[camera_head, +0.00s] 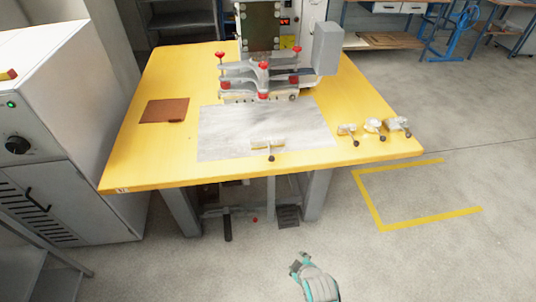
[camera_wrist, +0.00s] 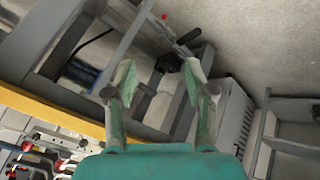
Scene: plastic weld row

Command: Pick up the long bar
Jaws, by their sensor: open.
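A long pale bar (camera_head: 266,144) with a dark knob lies on the grey sheet (camera_head: 215,130), near the front edge of the yellow table (camera_head: 170,172). My gripper (camera_head: 298,262) is low in the head view, in front of the table and well apart from the bar. In the wrist view my gripper (camera_wrist: 150,85) has its two fingers spread with nothing between them. I cannot make out the bar in the wrist view.
A welding press (camera_head: 262,75) with red knobs stands at the table's back. Several small knobbed pieces, one a metal block (camera_head: 397,124), sit at the right. A brown pad (camera_head: 164,110) lies left. A white cabinet (camera_head: 75,110) stands left of the table.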

